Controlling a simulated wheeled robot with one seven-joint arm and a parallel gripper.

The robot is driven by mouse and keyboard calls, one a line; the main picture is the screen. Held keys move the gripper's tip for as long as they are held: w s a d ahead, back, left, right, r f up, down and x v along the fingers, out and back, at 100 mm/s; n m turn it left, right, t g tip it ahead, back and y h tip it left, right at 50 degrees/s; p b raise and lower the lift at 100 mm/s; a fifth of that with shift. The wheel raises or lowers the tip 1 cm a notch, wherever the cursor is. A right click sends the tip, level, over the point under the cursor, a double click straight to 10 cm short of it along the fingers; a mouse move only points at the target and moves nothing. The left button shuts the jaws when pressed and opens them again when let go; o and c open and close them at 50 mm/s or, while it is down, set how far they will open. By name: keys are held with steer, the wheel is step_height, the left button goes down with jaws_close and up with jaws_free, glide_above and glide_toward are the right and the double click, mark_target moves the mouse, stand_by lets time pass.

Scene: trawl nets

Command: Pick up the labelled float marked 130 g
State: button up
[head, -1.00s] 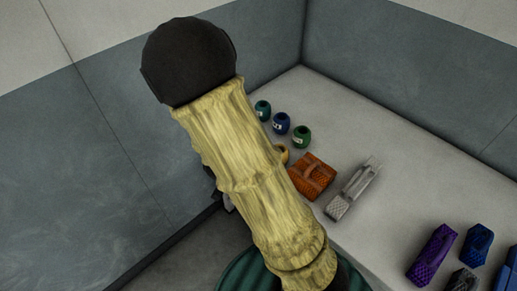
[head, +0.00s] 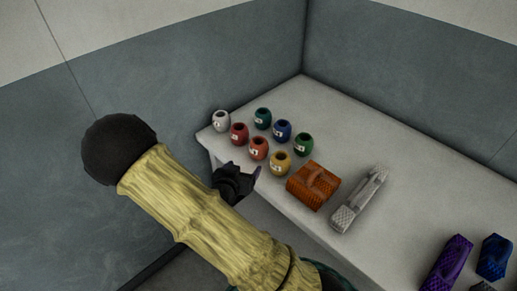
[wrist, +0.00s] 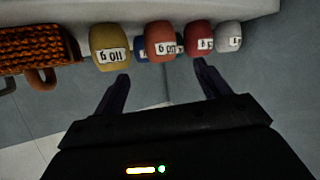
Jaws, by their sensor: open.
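Several barrel-shaped labelled floats stand at the table's far left corner: white (head: 221,121), red (head: 239,133), orange (head: 258,148) and yellow (head: 280,162) in front, teal (head: 263,118), blue (head: 282,131) and green (head: 303,143) behind. In the wrist view the yellow float's upside-down label (wrist: 112,56) seems to read 110 g. The orange (wrist: 160,38), red (wrist: 197,34) and white (wrist: 229,34) labels are too small to read surely; I cannot tell which is 130 g. My gripper (head: 255,172) is open and empty off the table edge, its fingers (wrist: 162,90) facing the front row.
An orange woven basket-like block (head: 314,186) and a grey long-handled tool (head: 358,200) lie right of the floats. Purple (head: 447,262) and blue (head: 494,257) blocks are farther right. Walls close off the table's back. The table's middle is clear.

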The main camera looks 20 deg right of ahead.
mark_target(255, 153)
steer(key=x, duration=1)
steer(key=shift+w+d+f, duration=0.15)
steer(key=shift+w+d, duration=0.05)
steer(key=shift+d, duration=0.05)
steer(key=shift+p, duration=0.3)
steer(key=x, duration=0.5)
steer(key=shift+w+d+p, duration=0.1)
steer(key=shift+w+p, duration=0.1)
steer(key=shift+p, duration=0.2)
steer(key=shift+c, duration=0.4)
steer(key=c, duration=0.7)
